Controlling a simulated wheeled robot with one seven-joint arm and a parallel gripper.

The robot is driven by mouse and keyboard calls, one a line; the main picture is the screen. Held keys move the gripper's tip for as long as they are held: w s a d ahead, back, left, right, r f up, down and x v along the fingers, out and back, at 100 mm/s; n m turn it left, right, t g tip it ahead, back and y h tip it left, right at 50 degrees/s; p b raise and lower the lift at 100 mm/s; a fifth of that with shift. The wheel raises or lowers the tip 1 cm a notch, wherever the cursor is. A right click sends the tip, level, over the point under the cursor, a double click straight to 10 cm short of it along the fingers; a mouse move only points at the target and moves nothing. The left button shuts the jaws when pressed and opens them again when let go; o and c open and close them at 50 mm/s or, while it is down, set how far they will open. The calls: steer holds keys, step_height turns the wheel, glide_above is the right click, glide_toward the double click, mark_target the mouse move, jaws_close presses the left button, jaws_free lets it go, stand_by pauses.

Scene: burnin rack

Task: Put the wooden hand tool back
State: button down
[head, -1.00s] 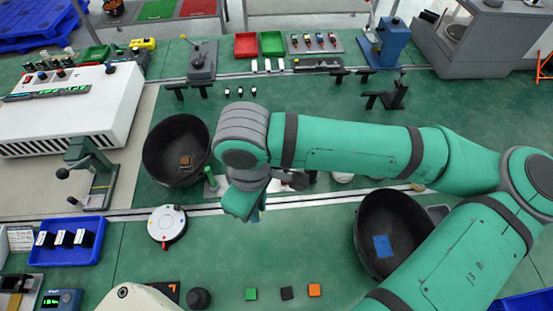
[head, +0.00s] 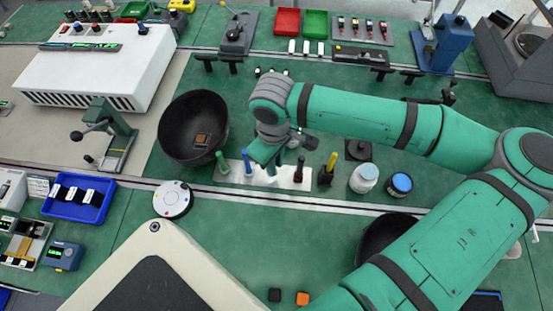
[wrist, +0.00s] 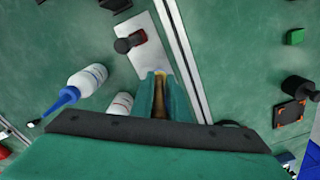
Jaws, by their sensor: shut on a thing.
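My gripper (head: 266,158) is above the white tool rack (head: 235,172) in the head view, among its upright handles. In the wrist view my gripper (wrist: 168,80) is shut on the wooden hand tool (wrist: 174,102), a brown strip between the two green fingers. The tool's lower end is hidden, and I cannot make it out in the head view. The rack also shows in the wrist view as a pale strip (wrist: 150,55) with a dark-and-red handle (wrist: 130,41) upright on it. I cannot tell whether the tool touches the rack.
A green handle (head: 221,163) stands at the rack's left and a dark handle (head: 299,168) at its right. A yellow-topped tool (head: 329,168), a white jar (head: 364,178) and a blue-lidded jar (head: 400,184) stand further right. A black bowl (head: 192,130) is close at left.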

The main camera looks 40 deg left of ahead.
steer(key=shift+w+a+f, duration=0.2)
steer(key=shift+w+f, duration=0.15)
steer(key=shift+f, duration=0.15)
steer(key=f, duration=0.1)
steer(key=w+f, duration=0.1)
steer(key=f, duration=0.1)
steer(key=shift+a, duration=0.15)
steer(key=shift+f, duration=0.35)
steer(key=shift+s, duration=0.3)
steer(key=shift+f, duration=0.2)
steer(key=c, duration=1.7)
jaws_free()
steer(key=shift+w+r, duration=0.1)
step_height(320, 180, up, 12)
steer(key=shift+r, duration=0.1)
